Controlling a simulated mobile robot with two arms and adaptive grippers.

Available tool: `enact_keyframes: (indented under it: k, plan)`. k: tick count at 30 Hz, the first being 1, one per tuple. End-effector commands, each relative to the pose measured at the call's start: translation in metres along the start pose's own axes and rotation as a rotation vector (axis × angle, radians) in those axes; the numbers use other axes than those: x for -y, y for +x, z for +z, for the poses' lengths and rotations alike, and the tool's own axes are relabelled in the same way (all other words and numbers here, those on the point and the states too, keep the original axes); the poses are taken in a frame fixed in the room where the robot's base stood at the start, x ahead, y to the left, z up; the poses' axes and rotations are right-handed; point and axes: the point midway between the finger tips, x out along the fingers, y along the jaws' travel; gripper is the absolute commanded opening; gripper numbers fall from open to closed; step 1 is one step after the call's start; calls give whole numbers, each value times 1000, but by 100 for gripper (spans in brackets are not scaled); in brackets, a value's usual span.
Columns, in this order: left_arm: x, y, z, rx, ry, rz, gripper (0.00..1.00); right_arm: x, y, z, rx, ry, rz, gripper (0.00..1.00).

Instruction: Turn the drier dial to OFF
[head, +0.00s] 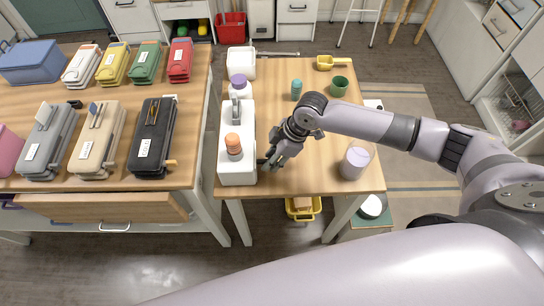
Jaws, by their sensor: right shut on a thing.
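No drier and no dial can be made out in the head view. My left gripper is out of view.
The narrow wooden table (325,172) also holds a purple-capped bottle (238,82), a teal bottle (296,89), a green cup (339,86), a yellow scoop (326,62) and a pale jar (355,160). A left table (90,90) carries several cases; its drawer (118,208) is open.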

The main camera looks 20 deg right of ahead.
Motion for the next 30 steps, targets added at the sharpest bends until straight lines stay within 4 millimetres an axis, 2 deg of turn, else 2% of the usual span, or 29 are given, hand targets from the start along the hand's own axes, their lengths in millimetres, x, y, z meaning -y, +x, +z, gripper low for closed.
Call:
enact_keyframes:
  k: [14, 23, 30]
  plan:
    - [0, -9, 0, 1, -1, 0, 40, 3, -1, 0, 1, -35, 78, 0]
    - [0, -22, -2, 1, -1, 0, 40, 10, 1, 0, -1, -125, 294, 0]
    - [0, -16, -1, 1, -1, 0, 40, 14, 6, 2, -4, -208, 503, 0]
